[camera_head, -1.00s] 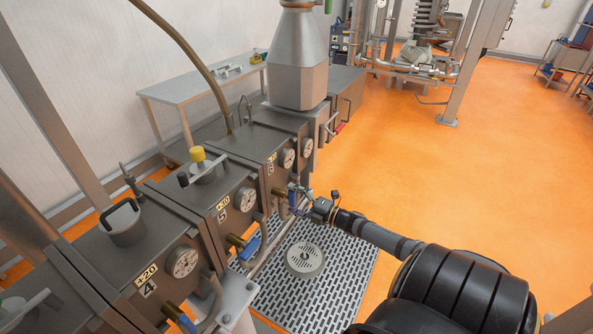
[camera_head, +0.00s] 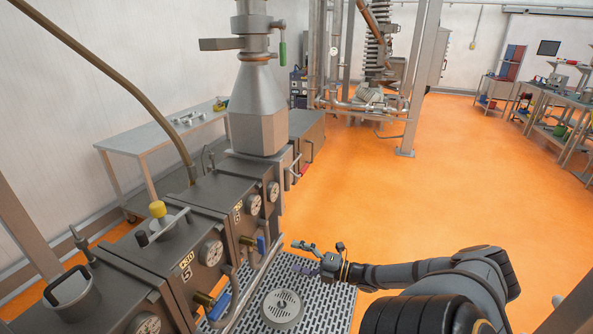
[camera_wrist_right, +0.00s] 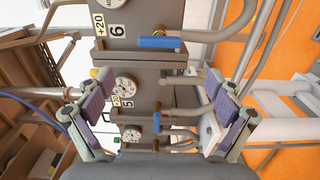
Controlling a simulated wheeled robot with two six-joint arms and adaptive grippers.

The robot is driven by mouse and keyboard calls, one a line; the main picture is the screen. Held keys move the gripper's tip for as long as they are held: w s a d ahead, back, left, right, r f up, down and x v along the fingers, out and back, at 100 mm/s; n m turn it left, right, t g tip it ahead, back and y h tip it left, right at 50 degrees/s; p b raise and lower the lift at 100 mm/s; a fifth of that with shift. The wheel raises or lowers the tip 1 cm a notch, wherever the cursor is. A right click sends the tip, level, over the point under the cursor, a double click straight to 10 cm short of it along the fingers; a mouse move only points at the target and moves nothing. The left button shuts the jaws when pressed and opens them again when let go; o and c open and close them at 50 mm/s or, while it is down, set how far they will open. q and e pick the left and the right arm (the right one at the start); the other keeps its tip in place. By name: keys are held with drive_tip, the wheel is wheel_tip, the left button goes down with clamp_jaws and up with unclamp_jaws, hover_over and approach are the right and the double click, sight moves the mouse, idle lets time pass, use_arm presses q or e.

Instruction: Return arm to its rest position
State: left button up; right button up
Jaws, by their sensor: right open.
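My right gripper (camera_head: 308,257) is open and empty. It is to the right of the twin-screw machine's housing (camera_head: 230,225), over the grated floor plate, and clear of the blue valve handle (camera_head: 261,245). My right arm reaches in from the lower right. In the right wrist view the two padded fingers of my right gripper (camera_wrist_right: 162,104) stand wide apart with nothing between them. Beyond them is the machine front with gauges, a blue valve handle (camera_wrist_right: 158,42) and pipes. My left gripper is not in view.
A second blue handle (camera_head: 221,304) and a horizontal pipe run along the machine's front. A grated plate (camera_head: 335,309) with a round drain lies on the floor. Open orange floor (camera_head: 400,205) is to the right. A metal frame (camera_head: 418,90) stands at the back.

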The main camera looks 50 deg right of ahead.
idle(0.3)
drive_tip(key=s+d+f+m+g+h, duration=0.1)
drive_tip(key=s+f+m+g+h, duration=0.25)
drive_tip(key=f, duration=0.65)
drive_tip(key=s+d+f+m+g+h+b, duration=0.1)
drive_tip(key=s+d+f+m+h, duration=0.1)
drive_tip(key=s+f+m, duration=0.6)
drive_tip(key=s+d+f+m+g+h, duration=0.1)
drive_tip(key=s+f+m+g+h, duration=0.15)
drive_tip(key=f, duration=0.95)
drive_tip(key=s+a+f+m+g, duration=0.2)
drive_tip(key=s+a+f, duration=0.3)
drive_tip(key=a, duration=0.3)
drive_tip(key=s+a+f+m+g+y, duration=0.1)
drive_tip(key=s+a+f+m+g, duration=0.1)
drive_tip(key=s+a+f+g, duration=0.2)
drive_tip(key=s+a+f+m+g+y, duration=0.1)
drive_tip(key=s+a+f+m+g, duration=0.2)
drive_tip(key=s+a+f, duration=0.5)
drive_tip(key=a+f, duration=0.1)
drive_tip(key=a, duration=0.3)
drive_tip(key=shift+a+b, duration=0.35)
drive_tip(key=shift+a, duration=0.05)
